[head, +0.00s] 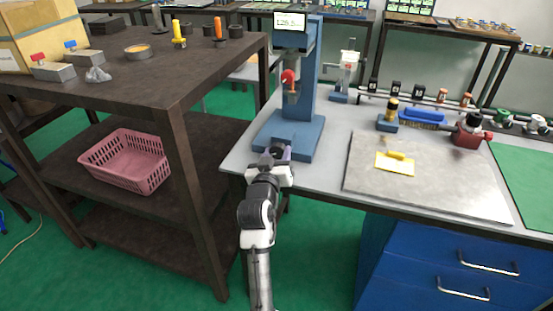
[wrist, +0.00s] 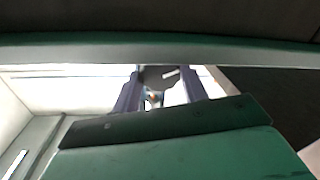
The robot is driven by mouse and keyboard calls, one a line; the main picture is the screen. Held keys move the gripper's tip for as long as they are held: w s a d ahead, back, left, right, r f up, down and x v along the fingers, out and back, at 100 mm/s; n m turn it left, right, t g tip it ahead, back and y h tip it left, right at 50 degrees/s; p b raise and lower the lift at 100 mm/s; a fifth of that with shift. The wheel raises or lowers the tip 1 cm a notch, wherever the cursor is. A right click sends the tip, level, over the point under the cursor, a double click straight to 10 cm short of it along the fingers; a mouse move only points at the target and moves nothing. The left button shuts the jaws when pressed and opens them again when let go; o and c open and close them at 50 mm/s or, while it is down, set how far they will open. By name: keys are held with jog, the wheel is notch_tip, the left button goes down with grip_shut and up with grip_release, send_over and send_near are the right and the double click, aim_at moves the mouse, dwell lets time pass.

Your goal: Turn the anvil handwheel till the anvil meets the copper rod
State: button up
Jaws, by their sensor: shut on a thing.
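A blue bench machine (head: 304,100) with a lit display stands at the left end of the grey workbench. A red knob (head: 288,76) is on its front, with a small copper-coloured part (head: 293,87) just below; I cannot tell whether this is the copper rod. My gripper (head: 278,152) is low at the front of the machine's base. In the wrist view, its two purple fingers (wrist: 160,92) are shut on a dark round part, the anvil handwheel (wrist: 158,77). The arm hides most of the wheel in the head view. The gap between anvil and rod is too small to judge.
A dark shelf table (head: 215,60) stands close on the left, with a pink basket (head: 125,160) on its lower shelf. A grey plate (head: 435,180) with a yellow item (head: 396,163) lies right of the machine. Several small tools line the bench's back.

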jog(key=shift+f+m+b, duration=0.3)
jog(key=shift+m+b, duration=0.5)
jog(key=shift+b, duration=0.15)
jog(key=shift+r+m+b, duration=0.25)
jog(key=shift+m+b, duration=0.1)
jog(key=shift+m, duration=0.15)
jog(key=o, duration=1)
jog(key=shift+c, duration=0.2)
